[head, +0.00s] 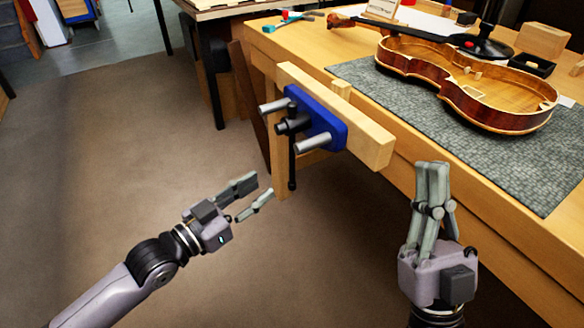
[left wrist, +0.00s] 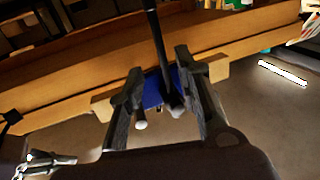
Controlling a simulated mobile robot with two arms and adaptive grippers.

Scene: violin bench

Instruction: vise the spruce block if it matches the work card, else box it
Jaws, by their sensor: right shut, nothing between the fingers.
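The vise (head: 322,125) with its blue plate and long wooden jaw is on the bench's front edge; its blue plate also shows in the left wrist view (left wrist: 153,92). A pale wooden block (head: 543,40) stands on the bench at the back right; I cannot tell whether it is the spruce block. A small upright card (head: 382,8) stands at the back, its print unreadable. A small black open box (head: 531,65) is in front of the block. My left gripper (head: 262,187) is open and empty, below left of the vise. My right gripper (head: 433,166) is shut and empty, before the bench edge.
An open violin body (head: 470,85) lies on a grey mat (head: 500,150) and fills much of the bench's right side. A black lamp base (head: 487,46) stands behind it. Small tools (head: 290,20) lie at the far left corner. The floor left of the bench is clear.

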